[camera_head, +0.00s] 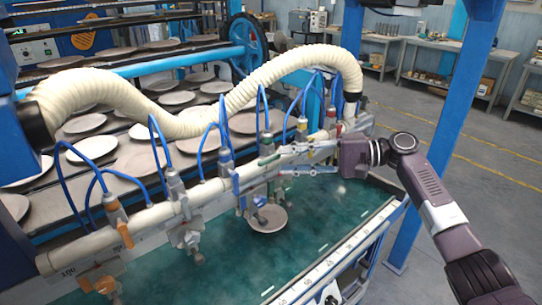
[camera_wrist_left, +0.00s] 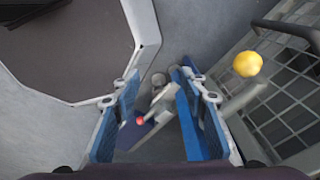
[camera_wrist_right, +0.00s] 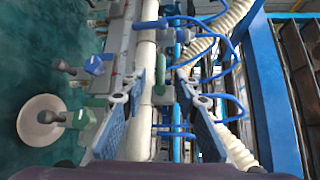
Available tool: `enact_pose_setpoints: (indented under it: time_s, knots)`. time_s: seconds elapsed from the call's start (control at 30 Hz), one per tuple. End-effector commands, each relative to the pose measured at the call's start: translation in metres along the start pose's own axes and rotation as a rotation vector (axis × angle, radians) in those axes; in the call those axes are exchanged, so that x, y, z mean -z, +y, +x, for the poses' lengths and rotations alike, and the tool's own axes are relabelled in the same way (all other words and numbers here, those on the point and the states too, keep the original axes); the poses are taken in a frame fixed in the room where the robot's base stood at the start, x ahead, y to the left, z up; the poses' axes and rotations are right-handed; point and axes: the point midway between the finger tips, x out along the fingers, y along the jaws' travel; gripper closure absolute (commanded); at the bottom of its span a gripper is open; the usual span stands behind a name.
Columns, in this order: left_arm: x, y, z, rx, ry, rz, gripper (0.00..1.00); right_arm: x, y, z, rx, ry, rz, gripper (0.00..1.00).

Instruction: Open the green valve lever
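In the right wrist view, a green lever (camera_wrist_right: 158,87) shows beside the white pipe (camera_wrist_right: 143,60), in the gap between my right fingers. I cannot tell from the head view which green part matches which. My right gripper (camera_wrist_right: 161,78) is open, its fingers spread either side of the pipe and green lever; contact is not clear. In the head view the right gripper (camera_head: 275,160) reaches in from the right to the valve row on the pipe. My left gripper (camera_wrist_left: 158,82) is open and empty, pointing down at the floor.
Blue hoses (camera_head: 160,150) and a thick cream hose (camera_head: 200,115) crowd the pipe. A round plate (camera_head: 268,218) lies on the green belt (camera_head: 225,265) below. A blue post (camera_head: 440,130) stands behind my right arm. A yellow ball (camera_wrist_left: 247,64) is near the left gripper.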

Motion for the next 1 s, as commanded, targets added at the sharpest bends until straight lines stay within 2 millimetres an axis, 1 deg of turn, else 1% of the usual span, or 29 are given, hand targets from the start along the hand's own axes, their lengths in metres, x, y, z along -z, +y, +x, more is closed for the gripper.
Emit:
enact_pose_setpoints:
  time_s: [0.03,0.07,0.1,0.17,0.27,0.43,0.57,0.6,0.67,0.83,0.87,1.0]
  knots:
    - [0.003,0.011,-0.007,-0.013,0.003,0.0,0.6,-0.001,-0.004,0.009,0.0,-0.003,0.001,0.72]
    - [0.004,0.015,-0.009,-0.018,0.005,0.001,0.6,-0.002,-0.003,0.014,0.0,-0.004,0.001,0.72]
    - [0.006,0.019,-0.012,-0.023,0.006,0.001,0.6,-0.002,-0.003,0.02,0.0,-0.003,0.0,0.72]
    - [0.007,0.021,-0.014,-0.024,0.008,0.001,0.6,-0.001,-0.003,0.027,0.0,-0.003,0.0,0.72]
    - [0.006,0.013,-0.017,-0.015,0.007,0.003,0.6,-0.001,-0.001,0.035,0.0,-0.002,0.001,0.72]
    - [0.001,-0.013,-0.017,0.014,0.001,0.004,0.6,0.0,0.0,0.039,0.0,0.0,0.0,0.72]
    - [0.0,-0.017,-0.017,0.019,0.0,0.002,0.6,0.0,0.001,0.039,0.0,0.0,0.0,0.72]
    - [0.0,-0.016,-0.017,0.018,0.0,0.002,0.6,0.0,0.001,0.039,0.0,0.0,-0.001,0.73]
    - [0.0,-0.014,-0.017,0.016,0.0,0.001,0.6,0.0,0.001,0.039,0.0,0.0,-0.001,0.8]
    - [0.003,-0.001,-0.017,0.001,0.003,-0.004,0.6,-0.001,0.001,0.039,-0.001,-0.001,-0.001,0.98]
    - [0.003,0.002,-0.017,-0.002,0.003,-0.004,0.6,-0.001,0.001,0.039,-0.001,-0.001,-0.001,1.0]
    - [0.003,0.005,-0.017,-0.006,0.003,0.0,0.6,-0.001,0.0,0.039,-0.001,-0.001,-0.001,1.0]
